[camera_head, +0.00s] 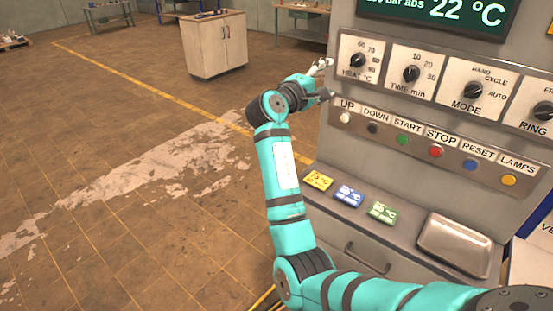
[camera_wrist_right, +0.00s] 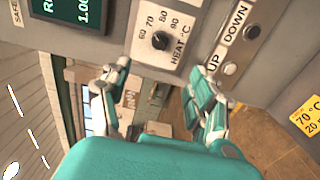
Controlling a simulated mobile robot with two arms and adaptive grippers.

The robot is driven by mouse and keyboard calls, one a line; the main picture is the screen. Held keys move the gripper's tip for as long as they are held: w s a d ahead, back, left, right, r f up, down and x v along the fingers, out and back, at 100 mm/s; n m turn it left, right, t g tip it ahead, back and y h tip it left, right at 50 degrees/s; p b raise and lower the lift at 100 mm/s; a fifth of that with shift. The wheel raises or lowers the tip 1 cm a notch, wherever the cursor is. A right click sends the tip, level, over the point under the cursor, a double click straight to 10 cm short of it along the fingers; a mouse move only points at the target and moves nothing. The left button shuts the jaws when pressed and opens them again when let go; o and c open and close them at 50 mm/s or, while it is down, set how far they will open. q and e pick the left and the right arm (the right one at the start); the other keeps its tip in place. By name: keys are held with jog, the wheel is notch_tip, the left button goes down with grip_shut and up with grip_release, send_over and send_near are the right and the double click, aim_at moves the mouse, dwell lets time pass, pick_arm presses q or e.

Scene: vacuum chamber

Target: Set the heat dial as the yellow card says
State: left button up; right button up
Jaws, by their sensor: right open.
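The heat dial (camera_head: 358,60) is a black knob on a white plate marked HEAT °C, at the upper left of the panel. It also shows in the right wrist view (camera_wrist_right: 160,40), with numbers around it; I cannot read its setting surely. The yellow card (camera_head: 318,180) lies on the ledge below the buttons. In the right wrist view, its visible part (camera_wrist_right: 307,118) reads 70 °C and 20. My right gripper (camera_head: 325,80) is open and empty, left of the heat dial and apart from it. In its wrist view, the dial lies beyond the open fingers (camera_wrist_right: 157,80). My left gripper is out of view.
The time dial (camera_head: 411,74) and mode dial (camera_head: 473,90) sit right of the heat dial. A button row with UP (camera_head: 345,118) runs below. Blue (camera_head: 348,196) and green (camera_head: 382,211) cards and a metal tray (camera_head: 454,246) are on the ledge. Open floor lies left.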

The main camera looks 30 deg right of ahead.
jog(key=w+a+f+n+t+y, duration=0.1)
jog(key=w+a+f+y, duration=0.1)
jog(key=f, duration=0.6)
jog(key=w+a+f+n+t+y+b, duration=0.1)
jog(key=w+a+f+n+y, duration=0.1)
jog(key=f, duration=0.6)
jog(key=w+a+f+n+t+y, duration=0.1)
jog(key=w+a+f, duration=0.1)
jog(key=f, duration=0.6)
jog(key=shift+a+f+y+b, duration=0.25)
jog(key=shift+f+y+b, duration=0.05)
jog(key=shift+y+b, duration=0.1)
jog(key=shift+w+f, duration=0.1)
